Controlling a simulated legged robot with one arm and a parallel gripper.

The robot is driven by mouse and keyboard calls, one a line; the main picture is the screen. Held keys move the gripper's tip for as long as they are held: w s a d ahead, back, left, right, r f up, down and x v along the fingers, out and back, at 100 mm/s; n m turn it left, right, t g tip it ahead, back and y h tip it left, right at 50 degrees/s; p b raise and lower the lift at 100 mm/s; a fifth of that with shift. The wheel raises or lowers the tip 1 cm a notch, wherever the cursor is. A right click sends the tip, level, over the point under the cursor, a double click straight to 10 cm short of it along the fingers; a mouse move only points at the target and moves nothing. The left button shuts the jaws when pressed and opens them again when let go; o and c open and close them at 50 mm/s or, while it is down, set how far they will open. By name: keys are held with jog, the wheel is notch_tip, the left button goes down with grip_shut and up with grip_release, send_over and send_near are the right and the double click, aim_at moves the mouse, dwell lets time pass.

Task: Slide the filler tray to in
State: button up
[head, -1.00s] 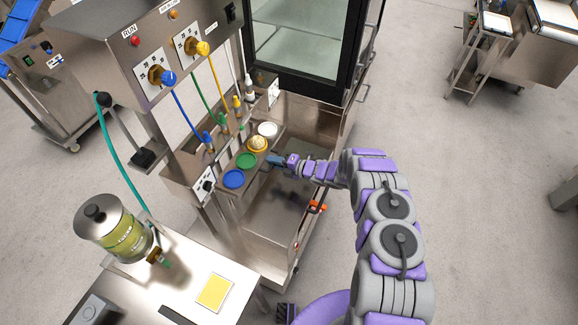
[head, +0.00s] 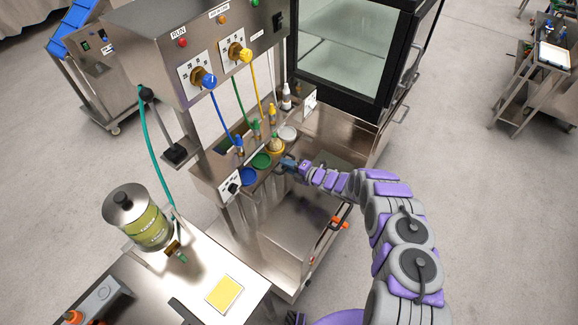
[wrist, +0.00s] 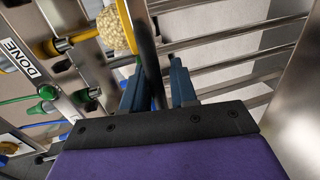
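The filler tray (head: 270,172) is a narrow metal strip holding a blue cup (head: 248,177), a green cup (head: 262,160), a yellow cup (head: 276,145) with pale lumpy filling, and a white cup (head: 288,133). In the head view it sits close below the row of coloured nozzles. My gripper (head: 288,164) is at its outer side, by the yellow cup. In the wrist view my gripper (wrist: 160,88) has its blue fingers apart on either side of a dark bar (wrist: 151,55), with a narrow gap on the right. The filled yellow cup (wrist: 115,32) is just beyond.
The control panel (head: 215,50) with knobs overhangs the tray. A glass-doored cabinet (head: 348,50) stands behind. A bench (head: 185,285) with a jar (head: 140,217) is at the lower left. Open floor (head: 480,200) lies to the right.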

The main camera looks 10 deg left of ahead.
jog(key=shift+o, duration=0.6)
jog(key=shift+a+r, duration=0.1)
jog(key=shift+r, duration=0.1)
jog(key=shift+d, duration=0.3)
jog(key=p+v, duration=0.3)
jog(key=v, duration=1.4)
jog(key=shift+f, duration=0.2)
